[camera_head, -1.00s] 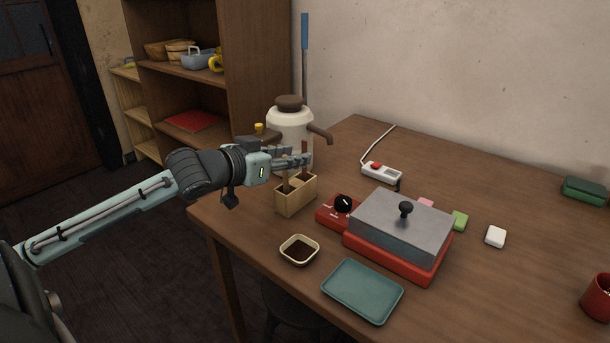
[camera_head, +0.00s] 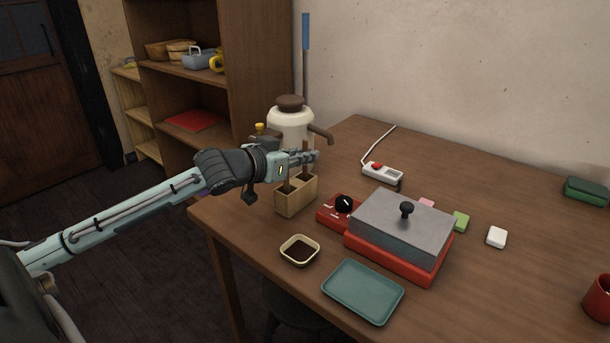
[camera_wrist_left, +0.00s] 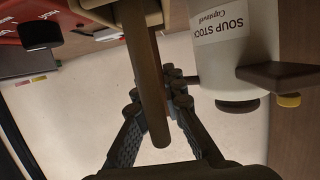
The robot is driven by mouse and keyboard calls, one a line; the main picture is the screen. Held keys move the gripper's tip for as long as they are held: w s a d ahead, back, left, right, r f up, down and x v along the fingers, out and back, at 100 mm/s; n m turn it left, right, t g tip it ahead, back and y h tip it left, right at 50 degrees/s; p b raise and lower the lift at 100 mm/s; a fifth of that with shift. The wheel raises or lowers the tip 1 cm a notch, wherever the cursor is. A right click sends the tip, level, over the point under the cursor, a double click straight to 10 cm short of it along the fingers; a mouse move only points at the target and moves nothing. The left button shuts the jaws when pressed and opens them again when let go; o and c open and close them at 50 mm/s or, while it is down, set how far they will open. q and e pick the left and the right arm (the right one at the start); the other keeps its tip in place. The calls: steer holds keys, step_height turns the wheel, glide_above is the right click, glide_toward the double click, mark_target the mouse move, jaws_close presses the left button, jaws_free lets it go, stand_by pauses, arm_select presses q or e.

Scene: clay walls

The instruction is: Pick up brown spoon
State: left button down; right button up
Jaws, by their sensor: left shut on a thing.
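A light wooden holder (camera_head: 296,196) stands near the table's left edge with brown handles upright in it. My left gripper (camera_head: 304,158) reaches in from the left just above the holder, its fingers shut on the brown spoon (camera_head: 305,146) by its handle, whose top shows above the fingers. The spoon's lower end is hidden in the holder. In the left wrist view a brown handle (camera_wrist_left: 150,85) runs from the holder (camera_wrist_left: 122,13) past the fingers (camera_wrist_left: 172,92) and partly covers them. My right gripper is not in view.
A white soup stock urn (camera_head: 290,120) with a brown lid and spout stands close behind the gripper. A red cooker (camera_head: 395,252) with a grey lid, a sauce dish (camera_head: 299,240) and a teal tray (camera_head: 362,290) are to the right and front. The table's right part is mostly clear.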

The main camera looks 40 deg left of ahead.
arm_select(q)
steer(key=shift+r, duration=0.25)
step_height(320, 180, up, 9)
steer(key=shift+f+p, duration=0.2)
steer(key=shift+p, duration=0.2)
steer(key=shift+r, duration=0.45)
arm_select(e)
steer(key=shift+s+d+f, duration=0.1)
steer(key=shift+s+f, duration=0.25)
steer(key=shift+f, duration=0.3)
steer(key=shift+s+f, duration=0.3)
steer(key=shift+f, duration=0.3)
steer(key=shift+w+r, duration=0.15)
